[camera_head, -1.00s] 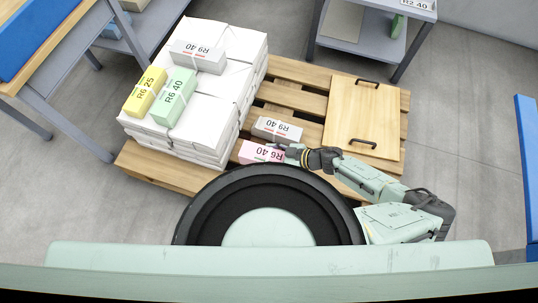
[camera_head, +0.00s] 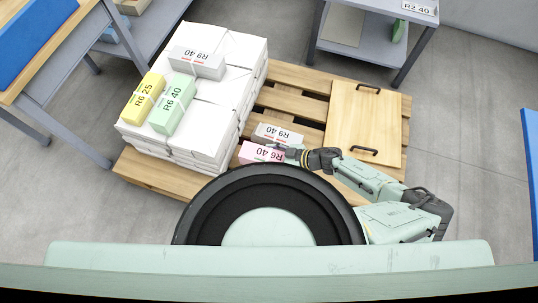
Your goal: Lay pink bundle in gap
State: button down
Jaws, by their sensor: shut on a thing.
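The pink bundle (camera_head: 255,152), marked "R6 40", is at the front of the wooden pallet, right beside the white stack (camera_head: 205,90). My gripper (camera_head: 285,154) comes in from the right and is shut on the right end of the pink bundle. The fingertips are small and partly hidden. A grey-white bundle (camera_head: 278,134), marked "R9 40", lies just behind the pink one, close to it. My round dark base part hides the pink bundle's near edge. I cannot tell whether the pink bundle touches the slats.
A yellow bundle (camera_head: 143,97), a green bundle (camera_head: 172,104) and a grey bundle (camera_head: 197,62) lie on the white stack. A wooden board with two dark handles (camera_head: 362,118) covers the pallet's right side. Bare slats (camera_head: 290,101) show between. Tables stand at left and back.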

jog(key=shift+f+b, duration=2.6)
jog(key=shift+f, duration=0.95)
jog(key=shift+f+b, duration=0.5)
jog(key=shift+f, duration=0.1)
jog(key=c, duration=0.9)
grip_release()
jog(key=o, duration=0.4)
jog(key=shift+f, duration=0.15)
